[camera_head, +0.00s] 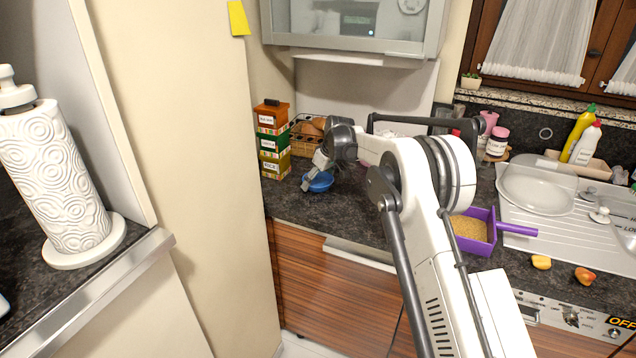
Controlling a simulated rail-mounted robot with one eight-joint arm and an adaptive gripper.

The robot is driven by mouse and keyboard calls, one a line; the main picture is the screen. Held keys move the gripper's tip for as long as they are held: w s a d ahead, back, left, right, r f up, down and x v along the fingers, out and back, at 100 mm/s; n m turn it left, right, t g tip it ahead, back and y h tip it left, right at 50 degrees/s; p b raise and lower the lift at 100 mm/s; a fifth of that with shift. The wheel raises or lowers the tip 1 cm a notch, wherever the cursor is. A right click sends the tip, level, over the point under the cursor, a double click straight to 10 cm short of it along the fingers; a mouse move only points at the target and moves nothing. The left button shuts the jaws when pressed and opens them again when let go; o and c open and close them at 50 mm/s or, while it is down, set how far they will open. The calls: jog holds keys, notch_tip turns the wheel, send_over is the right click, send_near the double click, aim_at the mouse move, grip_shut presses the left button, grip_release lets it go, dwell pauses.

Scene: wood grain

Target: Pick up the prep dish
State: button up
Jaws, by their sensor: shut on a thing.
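The prep dish (318,183) is a small blue bowl at the left part of the dark counter, near its front edge. My gripper (317,172) reaches down to it from above, with its fingers at the dish's rim. The gripper is shut on the dish. Whether the dish touches the counter or is slightly raised I cannot tell. Part of the fingers and the dish's far side are hard to make out at this size.
Stacked boxes (272,140) and a wicker basket (305,136) stand just behind the dish. A purple dustpan-like scoop (474,232) lies right of my arm, with small food pieces (541,262) nearby. A paper towel roll (55,175) stands far left.

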notch_tip(320, 180, up, 3)
jog(key=shift+r, duration=0.2)
jog(key=s+a+r+b, duration=0.1)
jog(key=s+a+r, duration=0.6)
jog(key=s, duration=0.1)
jog(key=s+d, duration=0.8)
jog(key=d, duration=0.2)
jog(key=p, duration=0.2)
send_over(349, 202)
jog(key=f, duration=0.4)
jog(key=d+f, duration=0.1)
jog(key=f, duration=0.1)
jog(key=shift+s+f, duration=0.25)
jog(key=shift+f, duration=2)
jog(key=shift+a+f+b, duration=0.1)
jog(key=shift+f+b, duration=0.1)
jog(key=shift+b, duration=0.1)
jog(key=o, duration=1.2)
